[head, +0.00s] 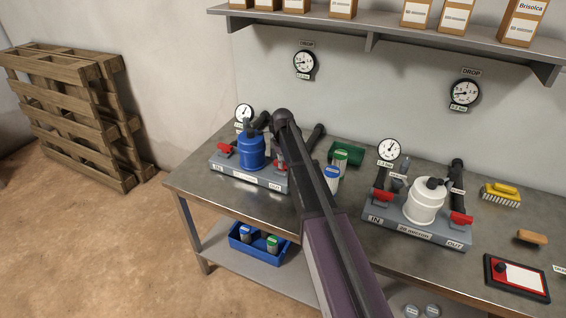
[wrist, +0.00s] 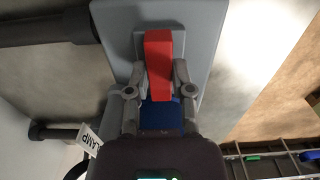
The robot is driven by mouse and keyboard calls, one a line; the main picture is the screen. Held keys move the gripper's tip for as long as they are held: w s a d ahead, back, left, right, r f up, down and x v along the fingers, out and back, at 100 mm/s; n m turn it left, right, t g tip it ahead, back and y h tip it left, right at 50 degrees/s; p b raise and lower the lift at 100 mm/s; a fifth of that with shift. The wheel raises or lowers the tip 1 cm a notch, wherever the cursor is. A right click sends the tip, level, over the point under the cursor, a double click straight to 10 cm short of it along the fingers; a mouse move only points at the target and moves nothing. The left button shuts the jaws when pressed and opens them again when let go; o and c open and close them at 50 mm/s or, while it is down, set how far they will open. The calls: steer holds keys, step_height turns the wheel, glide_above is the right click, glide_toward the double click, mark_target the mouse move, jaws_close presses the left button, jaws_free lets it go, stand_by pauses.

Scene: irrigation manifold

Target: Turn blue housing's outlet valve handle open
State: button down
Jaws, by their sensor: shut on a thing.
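The blue housing (head: 251,153) stands upright on a grey base plate (head: 240,179) marked IN and OUT, at the left of the bench. A red inlet handle (head: 224,149) shows at its left. The red outlet handle (head: 281,166) is at its right, partly hidden by my arm. In the wrist view, my gripper (wrist: 160,78) is shut on the red outlet handle (wrist: 158,55), with a finger on each side. The handle runs lengthwise between the fingers. A blue surface (wrist: 160,116) shows behind the gripper.
A second manifold with a white housing (head: 424,203) stands to the right on the metal bench (head: 335,222). Filter cartridges (head: 332,178) stand just right of my arm. A blue bin (head: 244,246) sits on the lower shelf. Wall gauges (head: 304,64) hang behind.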

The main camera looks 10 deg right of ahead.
steer(key=c, duration=0.5)
jaws_free()
steer(key=shift+a, duration=0.1)
steer(key=shift+m, duration=0.5)
steer(key=m, duration=0.3)
steer(key=shift+m, duration=0.3)
steer(key=m, duration=0.5)
step_height(320, 180, up, 14)
steer(key=p, duration=1.4)
steer(key=s+f+b, duration=0.2)
steer(key=s, duration=1.2)
steer(key=s+f+m+b, duration=0.1)
steer(key=s+f+b, duration=0.2)
steer(key=s, duration=1.2)
steer(key=shift+f+b, duration=0.35)
